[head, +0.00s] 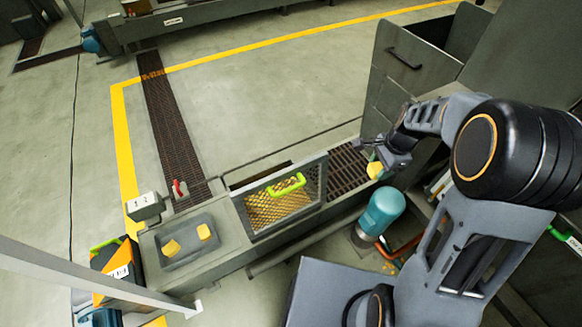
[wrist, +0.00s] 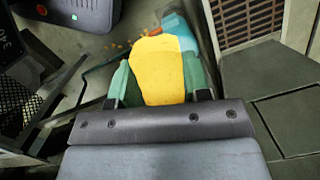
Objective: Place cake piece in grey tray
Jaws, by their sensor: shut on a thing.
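My gripper (head: 384,159) is shut on a yellow cake piece (wrist: 158,70), with a green finger pad on each side of it in the wrist view. The same held piece shows in the head view (head: 375,170), up in the air close to the teal motor and the dark slatted grate. The grey tray (head: 176,262) sits on the left end of the machine, to the left of and well apart from my gripper. Two yellow cake pieces lie in it, one at the left (head: 172,247) and one at the right (head: 204,232).
A mesh guard with a green handle (head: 287,186) stands between the tray and my gripper. A teal motor (head: 380,212) is below my gripper. A switch box with a red lever (head: 146,205) stands behind the tray. A grey cabinet (head: 400,70) rises behind my arm.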

